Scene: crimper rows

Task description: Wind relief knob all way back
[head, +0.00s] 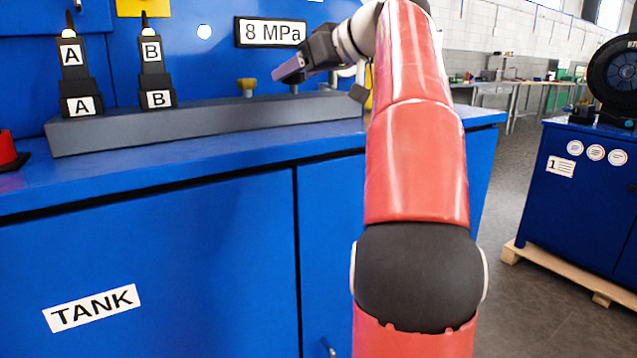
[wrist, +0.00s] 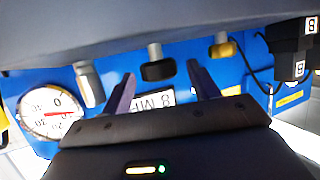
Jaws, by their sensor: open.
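My gripper (head: 290,68) is open and empty, above the right half of the grey block (head: 215,118) on the blue cabinet. In the wrist view, which is upside down, its two fingers (wrist: 160,70) stand apart. A black knob (wrist: 158,70) on a stem shows between the fingertips; I cannot tell how far beyond them it is. A brass knob (wrist: 222,49) is on one side of it, also seen in the head view (head: 247,84), and a silver-grey fitting (wrist: 88,82) on the other. No label marks which is the relief knob.
Two black levers labelled A (head: 73,70) and B (head: 153,70) stand on the block's left. A sign reads 8 MPa (head: 270,33). A round dial gauge (wrist: 48,112) reads near 0. A red object (head: 8,150) is at far left. Another blue cabinet (head: 590,185) stands right.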

